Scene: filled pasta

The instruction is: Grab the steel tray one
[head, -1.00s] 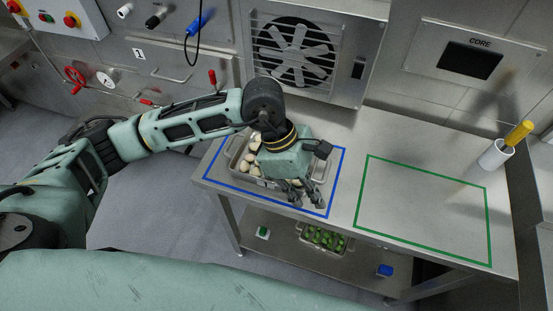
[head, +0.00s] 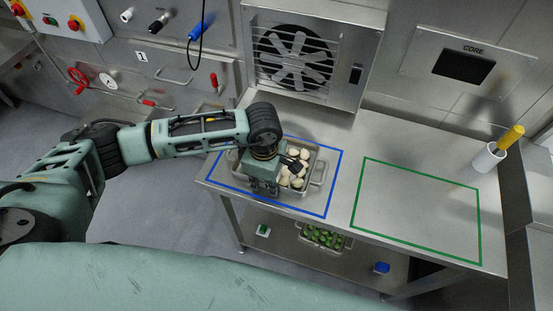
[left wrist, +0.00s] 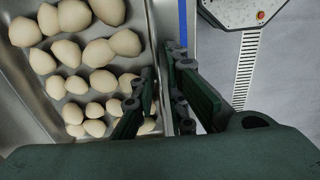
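The steel tray (head: 323,160) holds several pale round filled pasta pieces (head: 297,170) and stands inside the blue outline on the steel table. My left gripper (head: 262,191) points down at the tray's near left part and hides that part of it in the head view. In the left wrist view the left gripper (left wrist: 166,78) is open, with one finger on the inner side of the tray's wall and the other on the outer side. The pasta (left wrist: 70,55) lies to the left of the fingers. Contact with the wall cannot be told. My right gripper is not in view.
An empty green outline (head: 416,210) marks free table (head: 420,205) to the right. A white cup with a yellow item (head: 488,158) stands at the right. A fan unit (head: 300,55) is behind. A tray of green pieces (head: 323,238) and a blue block (head: 382,268) are on the lower shelf.

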